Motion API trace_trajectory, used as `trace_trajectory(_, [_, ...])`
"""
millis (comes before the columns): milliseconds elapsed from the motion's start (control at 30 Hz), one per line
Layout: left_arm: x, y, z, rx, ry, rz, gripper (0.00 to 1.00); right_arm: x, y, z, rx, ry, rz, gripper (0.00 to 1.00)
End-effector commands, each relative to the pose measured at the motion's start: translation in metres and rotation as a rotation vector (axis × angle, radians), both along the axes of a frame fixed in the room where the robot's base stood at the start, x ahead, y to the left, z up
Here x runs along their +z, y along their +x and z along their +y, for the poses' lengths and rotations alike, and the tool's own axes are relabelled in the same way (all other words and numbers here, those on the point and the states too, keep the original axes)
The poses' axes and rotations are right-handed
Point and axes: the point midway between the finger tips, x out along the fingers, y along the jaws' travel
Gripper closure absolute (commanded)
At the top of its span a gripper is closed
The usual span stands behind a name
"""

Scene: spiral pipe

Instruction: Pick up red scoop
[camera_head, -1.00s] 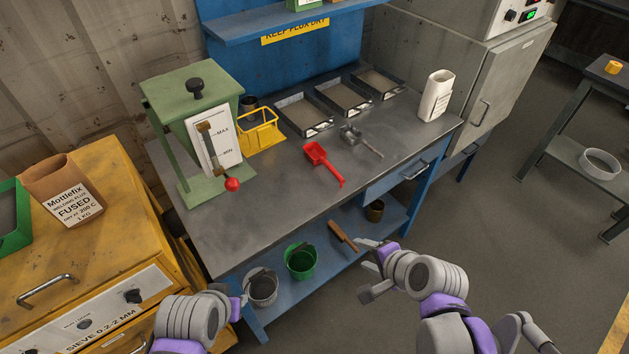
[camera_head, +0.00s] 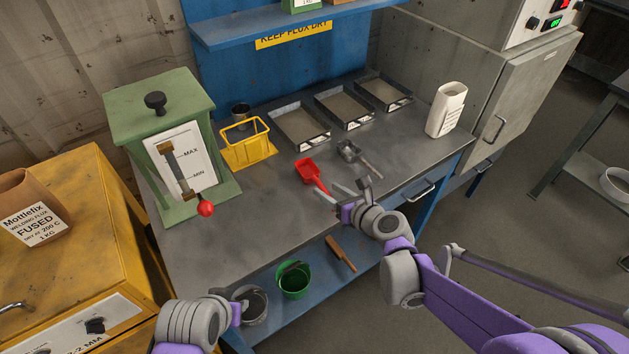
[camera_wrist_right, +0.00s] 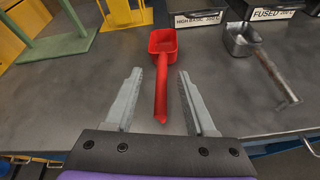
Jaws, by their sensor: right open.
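The red scoop (camera_head: 309,171) lies on the grey workbench with its handle toward the front edge. In the right wrist view, the red scoop (camera_wrist_right: 162,44) has its bowl away from me and its handle reaching back between the two fingers. My right gripper (camera_head: 350,190) is open and empty at the handle end of the scoop; in the wrist view the right gripper (camera_wrist_right: 160,95) has its fingers apart on either side of the handle. My left arm shows at the lower left, and its left gripper (camera_head: 243,299) is too small and edge-on to read.
A grey metal scoop (camera_head: 351,151) lies close to the right of the red one. A yellow wire holder (camera_head: 247,152), a green hopper (camera_head: 160,120) and several trays (camera_head: 299,126) stand behind and left. A white container (camera_head: 446,110) stands at the right. Bare bench lies in front.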

Motion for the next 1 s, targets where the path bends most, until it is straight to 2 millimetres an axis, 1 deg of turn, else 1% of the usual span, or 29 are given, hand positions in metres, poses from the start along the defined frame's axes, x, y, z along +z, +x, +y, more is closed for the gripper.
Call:
trace_trajectory(167, [0.0,0.0,0.0,0.0,0.0,0.0,0.66,-0.009,0.012,0.008,0.002,0.0,0.0,0.44])
trace_trajectory(400, [0.002,0.0,0.0,0.0,0.0,-0.001,0.66,-0.023,0.036,0.023,0.003,-0.002,-0.001,0.44])
trace_trajectory(500, [0.002,0.0,0.0,0.0,0.0,-0.001,0.66,-0.024,0.039,0.026,0.002,-0.001,-0.001,0.44])
trace_trajectory(700, [0.001,0.0,0.0,0.0,0.0,-0.001,0.66,-0.025,0.039,0.026,0.0,-0.001,-0.001,0.44])
trace_trajectory(767, [0.001,0.0,0.0,0.0,0.0,-0.001,0.66,-0.025,0.039,0.026,0.001,-0.002,-0.001,0.53])
trace_trajectory(800, [0.001,0.0,0.0,0.0,0.0,-0.001,0.66,-0.025,0.039,0.026,0.001,-0.002,-0.001,0.6])
trace_trajectory(967, [0.001,0.0,0.0,0.0,0.0,-0.001,0.66,-0.025,0.039,0.026,0.001,-0.002,-0.001,0.89])
trace_trajectory(1000, [0.001,0.0,0.0,0.0,0.0,-0.001,0.66,-0.025,0.039,0.026,0.001,-0.002,-0.001,0.96])
